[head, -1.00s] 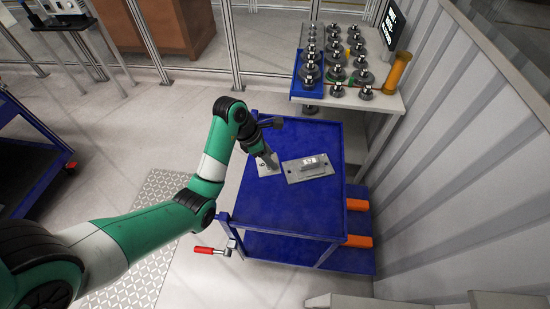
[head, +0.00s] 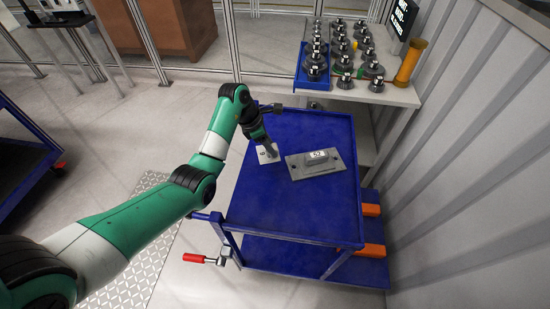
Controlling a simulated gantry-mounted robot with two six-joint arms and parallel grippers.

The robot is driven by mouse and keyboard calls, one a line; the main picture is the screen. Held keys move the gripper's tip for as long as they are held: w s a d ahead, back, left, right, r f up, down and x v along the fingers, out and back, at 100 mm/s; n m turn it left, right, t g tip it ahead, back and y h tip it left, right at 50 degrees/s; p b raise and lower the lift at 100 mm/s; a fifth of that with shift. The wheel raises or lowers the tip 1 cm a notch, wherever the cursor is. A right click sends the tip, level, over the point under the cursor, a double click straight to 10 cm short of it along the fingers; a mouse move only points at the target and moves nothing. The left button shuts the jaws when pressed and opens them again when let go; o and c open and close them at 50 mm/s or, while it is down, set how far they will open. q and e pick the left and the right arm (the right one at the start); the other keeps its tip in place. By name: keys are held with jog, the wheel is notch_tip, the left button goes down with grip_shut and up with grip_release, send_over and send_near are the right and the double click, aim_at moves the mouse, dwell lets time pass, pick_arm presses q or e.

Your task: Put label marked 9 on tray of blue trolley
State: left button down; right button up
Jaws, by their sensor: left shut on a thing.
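The blue trolley (head: 290,205) stands in the middle, its tray holding two plates. A small pale plate (head: 267,156) lies at the tray's back left; it looks like the label, but I cannot read a 9 on it. My left gripper (head: 268,147) reaches down from the left to this plate and is shut on it; the fingers hide part of it, and whether it is lifted is unclear. To its right lies a larger grey plate (head: 333,169) with a raised block that bears dark digits, possibly 52. My right gripper is not in view.
A workbench (head: 393,96) behind the trolley carries several metal parts, a blue tray (head: 315,84), a yellow cylinder (head: 410,62) and a screen. A ribbed wall (head: 465,160) closes the right side. The trolley tray's front half is clear. A red-handled clamp (head: 205,259) sits low at the front left.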

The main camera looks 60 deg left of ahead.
aim_at(272, 145)
pick_arm(q)
jog(key=w+a+f+b, duration=0.1)
jog(key=a+f+b, duration=0.1)
jog(key=f, duration=0.1)
jog(key=w+a+f+b, duration=0.1)
jog(key=f+b, duration=0.1)
jog(key=shift+w+a+f, duration=0.25)
jog(key=shift+w+a, duration=0.05)
jog(key=shift+a, duration=0.1)
jog(key=shift+w+a, duration=0.15)
jog(key=shift+a, duration=0.05)
jog(key=f+b, duration=0.1)
jog(key=f, duration=0.1)
jog(key=f+b, duration=0.1)
jog(key=b, duration=0.1)
jog(key=shift+w+a+f, duration=0.15)
jog(key=shift+a+f, duration=0.05)
jog(key=shift+f, duration=0.3)
jog(key=shift+d, duration=0.1)
